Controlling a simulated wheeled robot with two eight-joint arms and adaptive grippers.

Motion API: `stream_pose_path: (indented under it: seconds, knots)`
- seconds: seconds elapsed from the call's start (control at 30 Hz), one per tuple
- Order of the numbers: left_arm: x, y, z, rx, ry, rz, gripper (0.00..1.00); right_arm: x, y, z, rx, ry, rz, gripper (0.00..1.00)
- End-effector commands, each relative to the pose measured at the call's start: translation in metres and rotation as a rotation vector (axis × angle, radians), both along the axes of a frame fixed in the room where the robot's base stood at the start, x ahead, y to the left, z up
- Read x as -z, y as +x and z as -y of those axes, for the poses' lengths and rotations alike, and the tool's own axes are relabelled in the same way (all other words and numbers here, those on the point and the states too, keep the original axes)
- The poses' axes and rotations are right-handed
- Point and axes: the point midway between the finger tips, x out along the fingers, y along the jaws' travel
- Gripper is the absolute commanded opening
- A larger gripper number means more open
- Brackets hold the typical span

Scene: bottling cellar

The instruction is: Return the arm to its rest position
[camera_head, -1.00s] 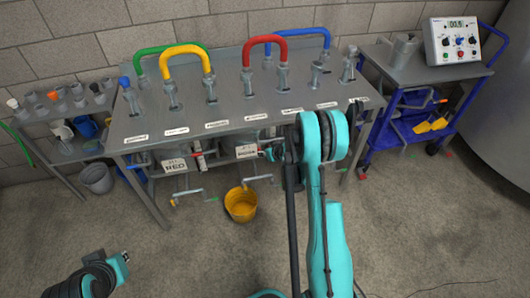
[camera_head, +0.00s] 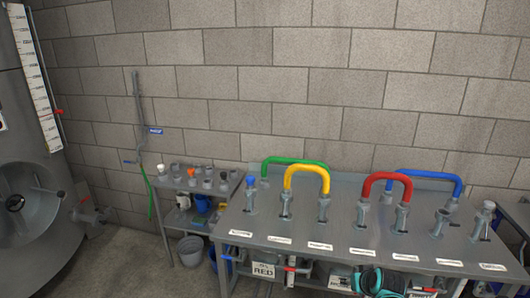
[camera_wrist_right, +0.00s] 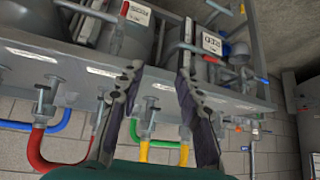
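My right arm (camera_head: 380,282) shows only as a teal and black piece at the bottom edge of the head view, in front of the steel bench (camera_head: 335,212). In the right wrist view, which is upside down, my right gripper (camera_wrist_right: 160,68) has its two dark fingers spread apart with nothing between them. The bench front and its hoses lie beyond the fingers; I see no contact. My left gripper is in neither current view.
The bench carries green (camera_head: 292,162), yellow (camera_head: 307,171), red (camera_head: 388,176) and blue (camera_head: 424,175) hoses on metal ports. A small side table (camera_head: 180,184) with several fittings and a grey bucket (camera_head: 190,249) stand to its left. A tank (camera_head: 30,190) is far left. Floor between is clear.

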Motion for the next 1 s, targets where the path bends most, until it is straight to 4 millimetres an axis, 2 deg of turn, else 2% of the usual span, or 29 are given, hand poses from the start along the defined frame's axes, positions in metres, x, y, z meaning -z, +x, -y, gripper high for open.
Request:
stream_pose_path:
  seconds: [0.03,0.1,0.3,0.43,0.6,0.7,0.8,1.0]
  knots:
    - [0.000,0.000,0.000,0.000,0.000,0.000,0.00,-0.016,-0.016,-0.013,-0.006,-0.001,-0.008,0.35]
    - [0.000,0.000,0.000,0.000,0.000,0.000,0.00,-0.034,-0.038,-0.029,-0.008,-0.001,-0.019,0.35]
    - [0.000,0.000,0.000,0.000,0.000,0.000,0.00,-0.070,-0.109,-0.067,-0.015,-0.006,-0.049,0.35]
    - [0.000,0.000,0.000,0.000,0.000,0.000,0.00,-0.080,-0.158,-0.085,-0.017,-0.011,-0.066,0.35]
    - [0.000,0.000,0.000,0.000,0.000,0.000,0.00,-0.080,-0.212,-0.100,-0.017,-0.018,-0.081,0.35]
    - [0.000,0.000,0.000,0.000,0.000,0.000,0.00,-0.076,-0.232,-0.104,-0.017,-0.020,-0.087,0.35]
    - [0.000,0.000,0.000,0.000,0.000,0.000,0.00,-0.074,-0.243,-0.105,-0.015,-0.025,-0.090,0.35]
    - [0.000,0.000,0.000,0.000,0.000,0.000,0.00,-0.073,-0.247,-0.106,-0.014,-0.025,-0.091,0.35]
